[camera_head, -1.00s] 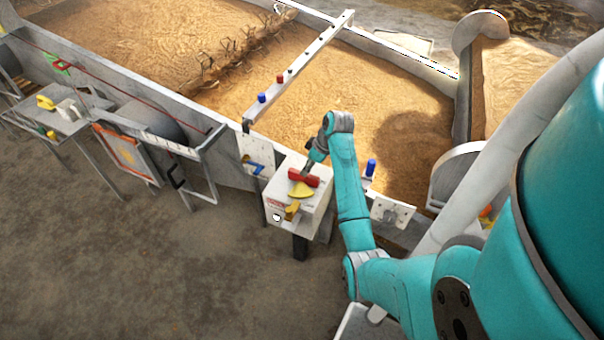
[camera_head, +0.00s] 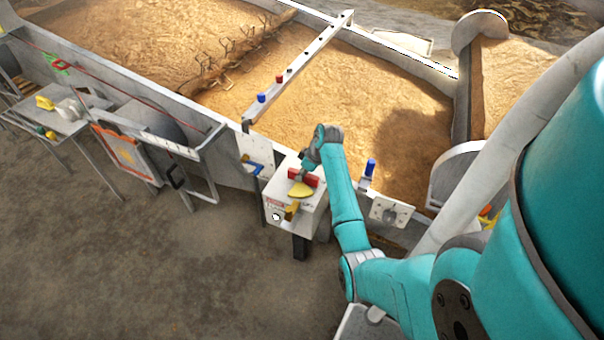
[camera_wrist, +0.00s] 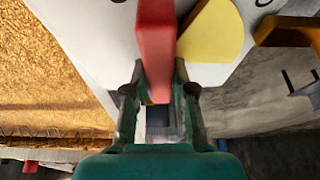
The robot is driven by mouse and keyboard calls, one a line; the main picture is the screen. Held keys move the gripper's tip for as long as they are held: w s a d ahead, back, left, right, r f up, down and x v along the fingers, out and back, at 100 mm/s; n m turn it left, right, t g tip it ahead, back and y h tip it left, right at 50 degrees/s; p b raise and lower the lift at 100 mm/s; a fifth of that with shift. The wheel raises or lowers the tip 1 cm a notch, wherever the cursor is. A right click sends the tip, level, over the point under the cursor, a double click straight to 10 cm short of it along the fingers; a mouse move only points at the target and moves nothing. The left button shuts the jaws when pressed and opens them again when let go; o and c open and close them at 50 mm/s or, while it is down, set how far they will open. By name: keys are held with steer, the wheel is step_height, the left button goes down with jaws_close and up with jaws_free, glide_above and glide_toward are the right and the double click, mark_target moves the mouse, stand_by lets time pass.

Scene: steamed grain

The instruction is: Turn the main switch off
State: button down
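The main switch is a white box (camera_head: 311,217) on a dark post at the trough's near edge. It carries a red handle (camera_head: 312,181) above a yellow plate (camera_head: 300,190). In the wrist view the red handle (camera_wrist: 156,45) lies lengthwise between my fingers, with the yellow plate (camera_wrist: 212,32) to its right. My gripper (camera_wrist: 159,72) has one finger close against each side of the handle and looks shut on it. In the head view my gripper (camera_head: 305,172) is over the handle's middle and hides part of it.
A yellow-brown lever (camera_head: 291,211) sticks out of the box's front. A plate with a knob (camera_head: 390,212) and a blue peg (camera_head: 370,168) stand to the right. A plate with a blue handle (camera_head: 254,168) is to the left. The floor in front is clear.

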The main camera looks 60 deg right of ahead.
stand_by(0.4)
steer(key=m, duration=0.1)
steer(key=m+h, duration=0.1)
steer(key=m, duration=0.2)
steer(key=shift+a+m+h, duration=0.3)
steer(key=shift+h, duration=0.1)
steer(key=m, duration=0.2)
steer(key=m+g+h, duration=0.1)
steer(key=m, duration=0.1)
steer(key=shift+w+a+m+h, duration=0.1)
steer(key=shift+w+m+h, duration=0.05)
steer(key=shift+m+h, duration=0.15)
steer(key=m, duration=0.2)
steer(key=m+g+h, duration=0.1)
steer(key=m, duration=0.1)
steer(key=shift+w+a+g, duration=0.1)
steer(key=shift+w+g, duration=0.05)
steer(key=shift+g, duration=0.15)
steer(key=shift+w+m+g, duration=0.15)
steer(key=shift+m+g, duration=0.65)
steer(key=shift+m, duration=1.6)
steer(key=c, duration=1)
jaws_free()
steer(key=shift+o, duration=0.2)
